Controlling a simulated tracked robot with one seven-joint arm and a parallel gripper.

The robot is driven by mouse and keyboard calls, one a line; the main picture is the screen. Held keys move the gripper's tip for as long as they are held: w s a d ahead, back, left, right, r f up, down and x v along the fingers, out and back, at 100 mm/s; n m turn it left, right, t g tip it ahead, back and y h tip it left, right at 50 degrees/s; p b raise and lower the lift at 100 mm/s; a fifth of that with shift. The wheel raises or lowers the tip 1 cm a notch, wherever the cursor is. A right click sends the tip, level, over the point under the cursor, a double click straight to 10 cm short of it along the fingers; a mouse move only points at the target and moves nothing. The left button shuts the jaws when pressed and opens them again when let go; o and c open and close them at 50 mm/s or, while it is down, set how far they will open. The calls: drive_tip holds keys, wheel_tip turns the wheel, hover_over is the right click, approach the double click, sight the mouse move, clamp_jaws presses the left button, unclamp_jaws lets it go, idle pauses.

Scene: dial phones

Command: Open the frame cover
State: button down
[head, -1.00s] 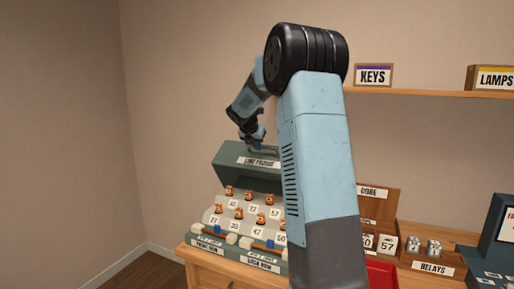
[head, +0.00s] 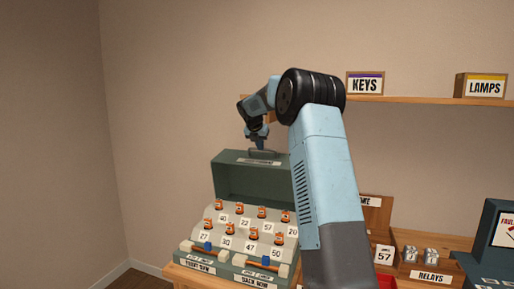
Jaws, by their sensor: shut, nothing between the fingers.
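The frame cover (head: 226,178) is a dark green lid behind the sloped line frame panel (head: 206,243). It stands raised, with its hollow inside facing the front and its label seen at a steep slant. A grey handle (head: 263,153) sits on its top. My gripper (head: 259,145) is shut and empty, pointing down just above or at the handle; I cannot tell if they touch. The panel is uncovered and carries several orange-topped plugs and white number tags. My arm hides the right end of the cover and the panel.
Blue-marked cords lie at the panel's front above white labels. To the right are number tiles (head: 383,255), a relays tray (head: 432,274) and a dark green console (head: 490,240). A shelf (head: 410,99) with keys (head: 365,83) and lamps (head: 481,86) boxes is above. Wall space left is free.

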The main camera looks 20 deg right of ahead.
drive_tip(key=shift+s+a+r, duration=0.15)
drive_tip(key=shift+s+a, duration=0.1)
drive_tip(key=shift+a, duration=0.15)
drive_tip(key=shift+s+a+r, duration=0.3)
drive_tip(key=shift+s+a, duration=0.15)
drive_tip(key=shift+a, duration=0.05)
drive_tip(key=shift+s+a+r, duration=0.25)
drive_tip(key=shift+s+a, duration=0.15)
drive_tip(key=shift+a, duration=0.05)
drive_tip(key=s+a+r, duration=0.2)
drive_tip(key=s+r, duration=0.1)
drive_tip(key=r, duration=0.7)
drive_tip(key=s+a+r+m, duration=0.2)
drive_tip(key=s+a+m, duration=0.45)
drive_tip(key=s, duration=0.55)
drive_tip(key=s+a+f+m+y, duration=0.1)
drive_tip(key=s+a+m, duration=0.2)
drive_tip(key=s, duration=0.4)
drive_tip(key=s+a+f+m+y, duration=0.1)
drive_tip(key=s+a+m, duration=0.25)
drive_tip(key=s, duration=0.35)
drive_tip(key=s+a+f+m+y, duration=0.1)
drive_tip(key=s+a+f+m, duration=0.1)
drive_tip(key=s+f+m, duration=0.5)
drive_tip(key=s+a+f+m+y, duration=0.1)
drive_tip(key=s+f+m, duration=0.6)
drive_tip(key=s, duration=1.2)
drive_tip(key=shift+a+y, duration=0.35)
drive_tip(key=shift+y, duration=0.05)
drive_tip(key=shift+f, duration=0.1)
